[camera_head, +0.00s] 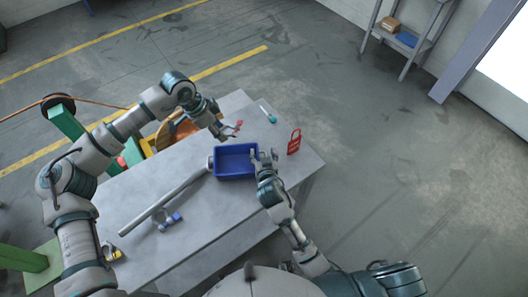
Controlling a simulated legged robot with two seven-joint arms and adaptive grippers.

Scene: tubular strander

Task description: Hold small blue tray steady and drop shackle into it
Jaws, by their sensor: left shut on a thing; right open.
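The small blue tray (235,176) sits upright on the grey table, near its right part. My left gripper (231,131) is above the table just behind the tray's far edge. It is shut on a small red piece, which looks like the shackle (239,124); the fingers hide part of it. My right gripper (262,158) is open at the tray's right wall. Its fingers are at the rim; I cannot tell whether they touch it. The visible part of the tray's inside looks empty.
An orange spool (176,129) and green machine frame (68,125) stand behind the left arm.

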